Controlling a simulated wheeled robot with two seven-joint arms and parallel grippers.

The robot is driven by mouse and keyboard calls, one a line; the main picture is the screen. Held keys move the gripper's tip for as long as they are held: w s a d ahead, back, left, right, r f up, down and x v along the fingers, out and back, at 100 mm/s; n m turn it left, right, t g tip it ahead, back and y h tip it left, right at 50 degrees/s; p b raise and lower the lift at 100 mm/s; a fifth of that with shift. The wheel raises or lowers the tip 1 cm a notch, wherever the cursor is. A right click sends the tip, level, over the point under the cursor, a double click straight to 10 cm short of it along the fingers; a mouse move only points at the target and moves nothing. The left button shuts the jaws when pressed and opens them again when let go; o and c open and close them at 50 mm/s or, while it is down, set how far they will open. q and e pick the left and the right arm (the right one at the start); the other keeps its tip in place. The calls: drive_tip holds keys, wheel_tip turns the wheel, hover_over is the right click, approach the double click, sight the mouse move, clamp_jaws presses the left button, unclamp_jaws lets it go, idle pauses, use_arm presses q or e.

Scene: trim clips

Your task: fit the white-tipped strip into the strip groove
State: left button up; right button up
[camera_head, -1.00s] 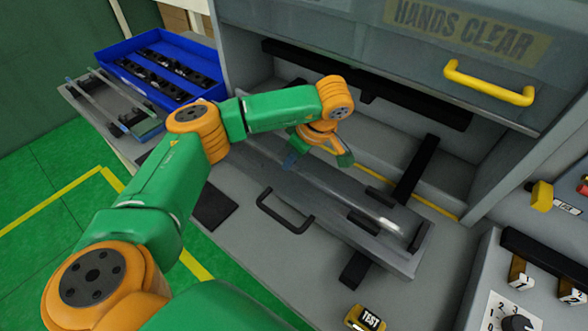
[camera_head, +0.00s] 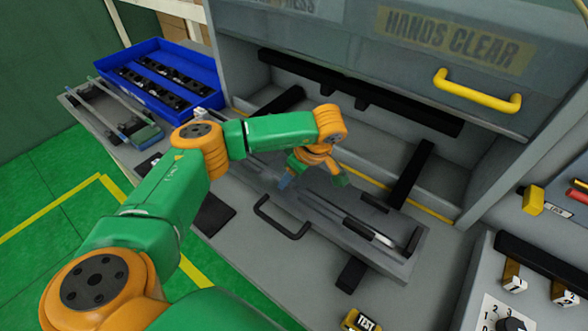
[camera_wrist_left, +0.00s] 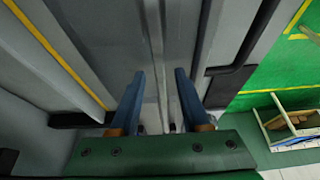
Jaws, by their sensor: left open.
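The white-tipped strip (camera_head: 383,239) appears to lie lengthwise along the grey fixture (camera_head: 405,262), its white end toward the fixture's near right end. Whether it is seated in the groove or resting on top cannot be told. My left gripper (camera_head: 312,183) is open above the far left part of the fixture. In the left wrist view its two blue fingers (camera_wrist_left: 160,88) are apart, and a thin light strip or groove line (camera_wrist_left: 154,40) runs between them. No grip on it shows. My right gripper is not in view.
A black handle (camera_head: 268,222) stands at the fixture's near side. A rack with strips (camera_head: 108,110) and a blue bin (camera_head: 205,92) of black clips are at the left. A raised cover with a yellow handle (camera_head: 478,92) hangs over the back. A control box (camera_head: 490,275) is at the right.

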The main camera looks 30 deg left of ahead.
use_arm(q)
drive_tip(key=b+v, duration=0.2)
drive_tip(key=v, duration=0.4)
drive_tip(key=shift+w+r, duration=0.1)
drive_tip(key=v, duration=0.5)
drive_tip(key=shift+d+r+p, duration=0.15)
drive_tip(key=shift+r+p, duration=0.2)
drive_tip(key=shift+f, duration=0.1)
